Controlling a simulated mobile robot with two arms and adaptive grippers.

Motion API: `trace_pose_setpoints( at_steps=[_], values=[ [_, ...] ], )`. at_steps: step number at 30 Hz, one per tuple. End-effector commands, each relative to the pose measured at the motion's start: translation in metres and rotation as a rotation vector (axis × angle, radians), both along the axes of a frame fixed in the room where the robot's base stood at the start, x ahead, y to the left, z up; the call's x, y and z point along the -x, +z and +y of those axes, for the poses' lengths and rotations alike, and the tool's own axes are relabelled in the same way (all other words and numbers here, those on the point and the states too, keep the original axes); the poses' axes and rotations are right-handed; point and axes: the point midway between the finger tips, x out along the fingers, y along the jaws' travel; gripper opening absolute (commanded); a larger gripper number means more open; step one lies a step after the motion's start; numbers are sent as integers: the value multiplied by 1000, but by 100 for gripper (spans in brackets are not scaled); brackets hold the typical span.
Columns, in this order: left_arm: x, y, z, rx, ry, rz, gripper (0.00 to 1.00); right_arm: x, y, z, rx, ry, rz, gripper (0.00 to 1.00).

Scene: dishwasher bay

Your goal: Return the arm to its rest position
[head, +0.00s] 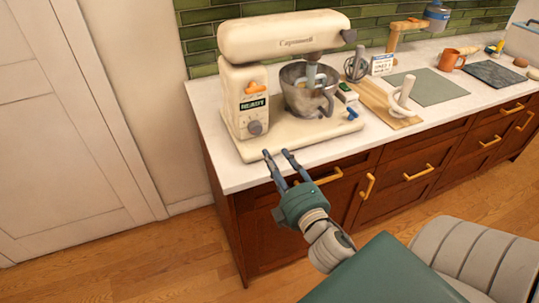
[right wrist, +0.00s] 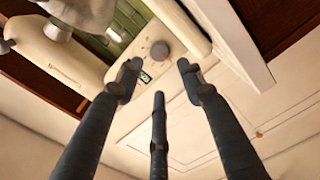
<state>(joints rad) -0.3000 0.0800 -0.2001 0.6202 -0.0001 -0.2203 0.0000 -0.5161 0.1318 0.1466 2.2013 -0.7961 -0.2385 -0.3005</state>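My right gripper (head: 278,154) is at the front edge of the counter, just in front of the cream stand mixer (head: 246,130). Its dark fingers point toward the mixer's base and stand apart with nothing between them. The right wrist view also shows the right gripper (right wrist: 156,75) with its fingers spread and empty. The mixer's grey dial (right wrist: 160,50) shows beyond the fingertips there, apart from them. Whether a fingertip touches the counter edge is hard to tell. My left gripper is not in view.
The white counter (head: 225,180) sits over dark wood cabinets with yellow handles. A steel bowl (head: 300,95) stands under the mixer head. A wooden board (head: 375,100), grey-green mat (head: 428,88) and orange mug (head: 447,61) lie to the right. A white door (head: 65,130) is left; the floor before it is clear.

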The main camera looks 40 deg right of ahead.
Motion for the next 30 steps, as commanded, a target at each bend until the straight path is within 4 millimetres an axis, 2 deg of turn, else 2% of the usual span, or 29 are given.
trace_pose_setpoints(
  at_steps=[8, 11, 14, 16, 18, 22, 25, 30],
  values=[
    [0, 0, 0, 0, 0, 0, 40, 0, -1, 0, -8, -4, 3, 39],
    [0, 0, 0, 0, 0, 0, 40, 3, -8, -4, -72, -37, 25, 39],
    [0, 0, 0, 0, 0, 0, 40, 14, -29, -8, -225, -110, 89, 39],
    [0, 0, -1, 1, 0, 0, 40, 27, -54, -5, -374, -179, 168, 39],
    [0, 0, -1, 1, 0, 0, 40, 46, -84, 6, -532, -245, 270, 39],
    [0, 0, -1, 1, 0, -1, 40, 86, -130, 40, -759, -341, 468, 39],
    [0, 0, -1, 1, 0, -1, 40, 116, -153, 67, -876, -390, 606, 39],
    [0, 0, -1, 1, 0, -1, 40, 165, -175, 111, -1001, -446, 814, 39]
  ],
)
